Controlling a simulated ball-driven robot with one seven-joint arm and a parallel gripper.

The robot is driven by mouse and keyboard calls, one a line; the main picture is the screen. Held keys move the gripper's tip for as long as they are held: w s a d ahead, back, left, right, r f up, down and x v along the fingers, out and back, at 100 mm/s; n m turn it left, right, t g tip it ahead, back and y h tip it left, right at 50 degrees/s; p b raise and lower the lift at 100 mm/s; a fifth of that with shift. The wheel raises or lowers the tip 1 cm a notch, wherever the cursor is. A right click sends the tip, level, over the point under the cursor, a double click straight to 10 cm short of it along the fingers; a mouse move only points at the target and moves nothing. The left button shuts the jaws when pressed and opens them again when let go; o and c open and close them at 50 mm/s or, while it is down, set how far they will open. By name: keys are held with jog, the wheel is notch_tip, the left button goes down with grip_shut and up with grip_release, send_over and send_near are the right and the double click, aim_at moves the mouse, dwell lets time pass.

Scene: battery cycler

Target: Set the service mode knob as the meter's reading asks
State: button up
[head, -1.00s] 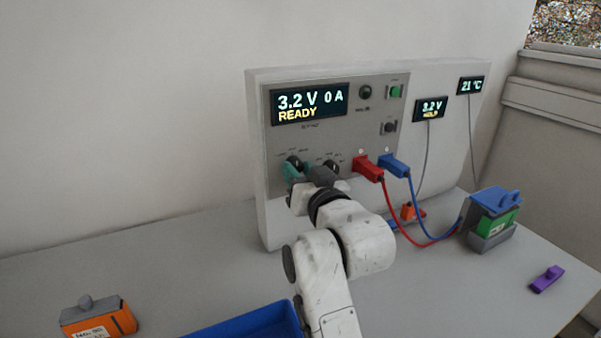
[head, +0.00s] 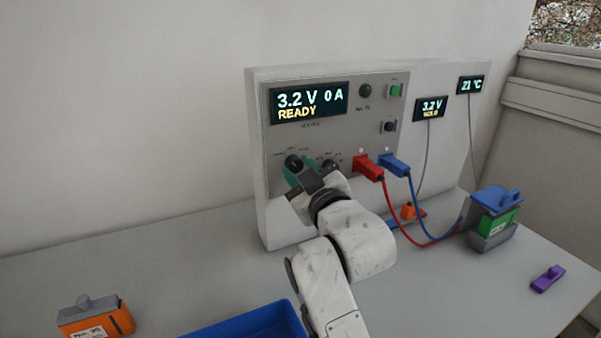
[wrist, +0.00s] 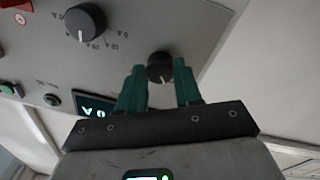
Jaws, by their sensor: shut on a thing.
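The cycler's front panel (head: 345,135) carries two dark knobs. My gripper (wrist: 160,75) is shut on the left knob (head: 293,161), its teal fingers on either side of it. The held knob also shows between the fingertips in the wrist view (wrist: 159,66), its white pointer mark toward the lower part. The right knob (wrist: 85,22) is free beside it. The knob labels are too small to read. The main display (head: 308,103) reads 3.2 V, 0 A, READY. A small meter (head: 431,108) reads 3.2 V, with yellow text below too blurred to read surely.
Red (head: 368,167) and blue (head: 394,164) plugs sit right of the knobs, with cables to a battery (head: 493,220). A 21 °C display (head: 471,85) is at right. A blue tray (head: 245,327), an orange block (head: 95,318) and a purple piece (head: 547,279) lie on the table.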

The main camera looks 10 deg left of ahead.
jog(key=shift+n, duration=0.3)
jog(key=o, duration=1)
jog(key=shift+o, duration=0.2)
jog(key=v, duration=1)
jog(key=shift+s+d+b, duration=0.2)
jog(key=shift+s+b, duration=0.1)
jog(key=shift+b, duration=0.1)
jog(key=shift+r, duration=0.1)
